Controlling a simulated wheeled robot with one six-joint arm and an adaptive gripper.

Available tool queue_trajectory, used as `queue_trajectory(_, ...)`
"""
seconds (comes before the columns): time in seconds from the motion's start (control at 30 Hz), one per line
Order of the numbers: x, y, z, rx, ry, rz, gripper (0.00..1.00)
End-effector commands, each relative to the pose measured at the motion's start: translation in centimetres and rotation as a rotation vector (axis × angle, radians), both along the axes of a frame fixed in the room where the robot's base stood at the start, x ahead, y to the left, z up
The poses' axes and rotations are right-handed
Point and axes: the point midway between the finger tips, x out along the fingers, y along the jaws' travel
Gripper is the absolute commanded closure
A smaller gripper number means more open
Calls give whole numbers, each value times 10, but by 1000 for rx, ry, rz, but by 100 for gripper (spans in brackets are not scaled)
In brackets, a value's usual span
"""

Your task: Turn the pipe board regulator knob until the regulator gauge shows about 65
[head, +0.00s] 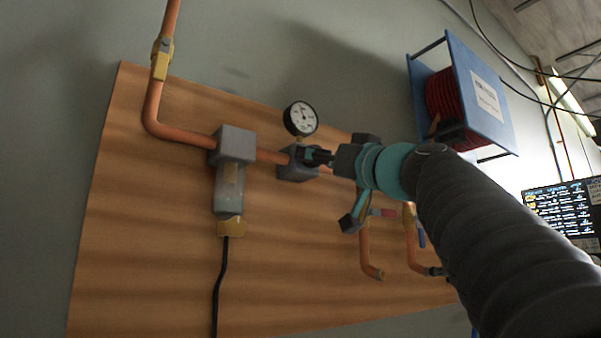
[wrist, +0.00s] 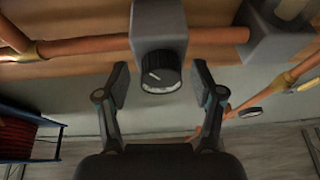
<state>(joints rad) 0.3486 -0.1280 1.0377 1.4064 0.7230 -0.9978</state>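The regulator is a grey block on the copper pipe, seen in the head view (head: 297,170) and in the wrist view (wrist: 158,22). Its black round knob (wrist: 160,75) has a pale mark on its face. The regulator gauge (head: 300,118) is a white dial with a black rim above the block; its needle is too small to read. My gripper (wrist: 160,88) is open, with one finger on each side of the knob and a visible gap on both sides.
A blue hose reel (head: 470,95) hangs on the wall at upper right. A screen (head: 560,207) stands at far right.

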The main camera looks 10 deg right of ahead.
Motion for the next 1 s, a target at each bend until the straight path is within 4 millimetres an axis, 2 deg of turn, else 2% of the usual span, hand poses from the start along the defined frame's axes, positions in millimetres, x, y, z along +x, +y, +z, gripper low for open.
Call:
queue_trajectory(0.27, -8, -3, -3, -1, 0, -1, 33)
queue_trajectory(0.7, -54, -26, -24, 0, 0, -3, 33)
queue_trajectory(1.0, -63, -30, -28, 0, 0, -1, 33)
